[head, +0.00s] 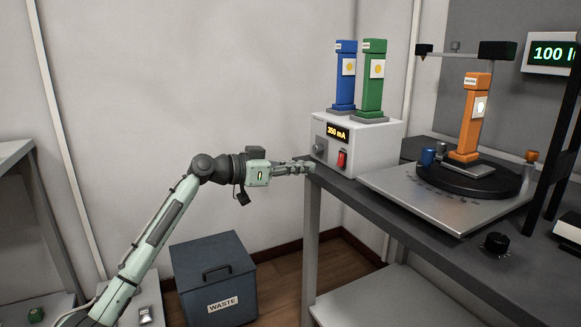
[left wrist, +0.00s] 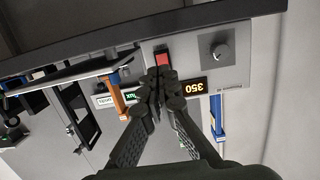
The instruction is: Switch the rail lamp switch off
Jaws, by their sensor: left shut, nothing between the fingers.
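A red rocker switch (head: 342,159) sits on the front of a pale control box (head: 375,140) at the left end of the dark bench. The box has a lit display (head: 338,133) reading 350 mA and a round grey knob (head: 320,156). My left gripper (head: 309,167) is shut and empty, its fingertips near the box's lower left front. In the left wrist view, which is upside down, the closed fingertips (left wrist: 160,76) appear just below the red switch (left wrist: 162,57) and partly cover the box front. I cannot tell whether they touch. My right gripper is not in view.
A blue lamp (head: 345,75) and a green lamp (head: 374,78) stand on the box. An orange lamp (head: 469,118) stands on a black turntable (head: 440,183) to the right. The bench edge (head: 345,190) lies just under the gripper. A waste bin (head: 212,275) stands below.

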